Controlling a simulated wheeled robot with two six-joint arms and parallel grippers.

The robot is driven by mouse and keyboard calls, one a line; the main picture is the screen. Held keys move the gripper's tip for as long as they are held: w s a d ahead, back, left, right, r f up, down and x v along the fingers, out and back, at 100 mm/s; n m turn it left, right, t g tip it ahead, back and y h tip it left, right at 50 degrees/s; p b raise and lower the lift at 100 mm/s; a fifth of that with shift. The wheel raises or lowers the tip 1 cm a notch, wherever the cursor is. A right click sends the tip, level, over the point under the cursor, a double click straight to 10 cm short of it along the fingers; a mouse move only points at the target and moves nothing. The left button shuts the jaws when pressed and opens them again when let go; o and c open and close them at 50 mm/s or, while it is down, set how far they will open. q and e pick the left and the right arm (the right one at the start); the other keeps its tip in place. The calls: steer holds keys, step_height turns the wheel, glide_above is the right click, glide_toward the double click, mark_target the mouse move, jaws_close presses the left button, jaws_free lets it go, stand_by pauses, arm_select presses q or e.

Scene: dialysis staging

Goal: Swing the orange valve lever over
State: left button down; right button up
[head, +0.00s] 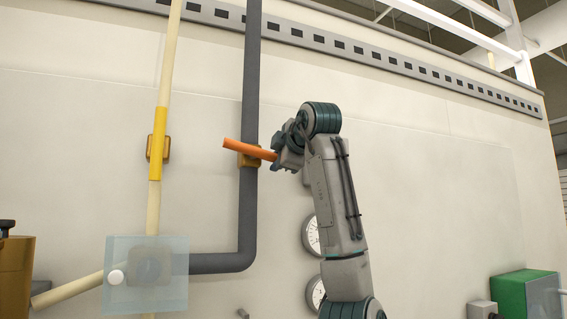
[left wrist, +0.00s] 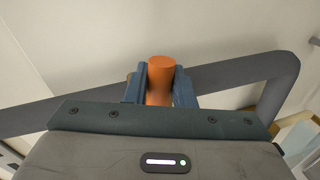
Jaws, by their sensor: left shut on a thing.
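The orange valve lever (head: 245,149) lies nearly level across the dark vertical pipe (head: 249,90), its left end slightly higher than its right. A brass-coloured valve body (head: 249,161) shows behind it on the pipe. My left gripper (head: 278,158) is shut on the lever's right end. In the left wrist view, the orange lever (left wrist: 161,82) stands between the two blue-grey fingers, with the dark pipe (left wrist: 225,86) behind. The fingers hide part of the lever. My right gripper is in neither view.
A pale pipe (head: 169,60) with an upright yellow lever (head: 158,145) runs to the left. A translucent panel (head: 175,285) is at lower left. Round gauges (head: 312,236) sit on the wall behind my arm. A green box (head: 525,290) is at lower right.

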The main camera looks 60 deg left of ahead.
arm_select(q)
steer(key=shift+r+n, duration=0.35)
steer(key=shift+n, duration=0.15)
steer(key=shift+r, duration=0.15)
steer(key=shift+r+n+t, duration=0.1)
steer(key=shift+n+t, duration=0.2)
steer(key=shift+n, duration=0.1)
steer(key=shift+r, duration=0.1)
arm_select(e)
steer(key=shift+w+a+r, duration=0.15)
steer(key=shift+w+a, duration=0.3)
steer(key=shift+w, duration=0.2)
arm_select(q)
steer(key=c, duration=1.3)
jaws_free()
steer(key=shift+a, duration=0.15)
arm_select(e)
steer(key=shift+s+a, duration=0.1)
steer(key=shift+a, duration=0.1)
